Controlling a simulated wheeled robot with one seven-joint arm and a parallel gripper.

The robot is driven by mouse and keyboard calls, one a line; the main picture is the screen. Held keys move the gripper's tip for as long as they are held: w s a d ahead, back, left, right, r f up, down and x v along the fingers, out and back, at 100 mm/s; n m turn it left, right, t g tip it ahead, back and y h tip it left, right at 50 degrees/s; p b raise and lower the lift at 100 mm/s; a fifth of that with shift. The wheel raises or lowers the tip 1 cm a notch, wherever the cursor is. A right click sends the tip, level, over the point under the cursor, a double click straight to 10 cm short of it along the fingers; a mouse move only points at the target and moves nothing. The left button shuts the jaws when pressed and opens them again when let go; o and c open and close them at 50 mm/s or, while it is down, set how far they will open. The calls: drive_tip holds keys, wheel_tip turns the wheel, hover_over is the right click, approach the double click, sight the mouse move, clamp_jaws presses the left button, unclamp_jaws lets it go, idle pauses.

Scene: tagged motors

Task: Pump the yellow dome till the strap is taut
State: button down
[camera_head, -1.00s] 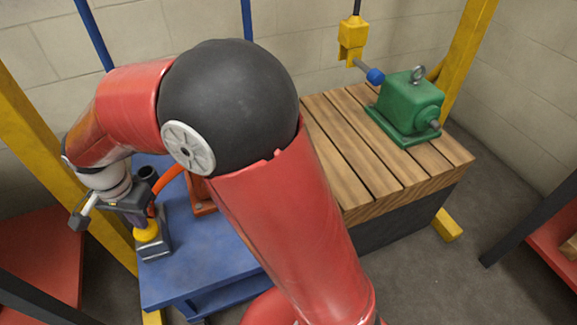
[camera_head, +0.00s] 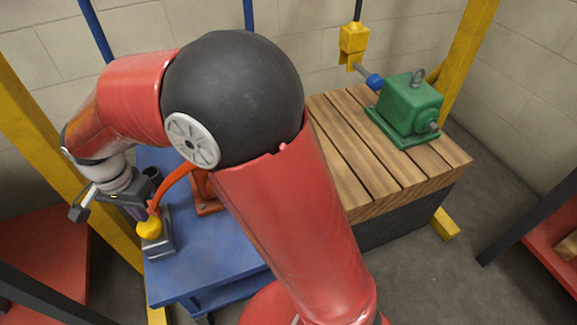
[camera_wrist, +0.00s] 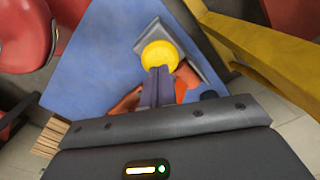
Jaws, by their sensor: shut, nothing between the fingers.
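The yellow dome (camera_head: 150,229) sits on a grey block on the blue table, at the left in the head view. It is also at the top middle of the wrist view (camera_wrist: 160,52). My gripper (camera_wrist: 158,72) is shut and empty, its fingertips overlapping the dome's near edge in the wrist view. I cannot tell whether they touch it. In the head view the gripper is just behind and above the dome, partly hidden. An orange curved band (camera_head: 171,181), perhaps the strap, arches from an orange bracket (camera_head: 207,202) down close to the dome. It looks bowed.
The blue table (camera_head: 215,255) adjoins a slatted wooden bench (camera_head: 350,165) bearing a green motor (camera_head: 408,105). A yellow hook block (camera_head: 353,40) hangs beside the motor. A yellow post (camera_wrist: 255,50) stands close to the gripper. My arm hides the middle of the head view.

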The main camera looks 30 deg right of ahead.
drive_tip(key=shift+f, duration=0.15)
drive_tip(key=shift+f+b, duration=1.15)
drive_tip(key=shift+f, duration=0.4)
wheel_tip(320, 180, up, 4)
drive_tip(key=p, duration=0.3)
drive_tip(key=shift+f, duration=0.5)
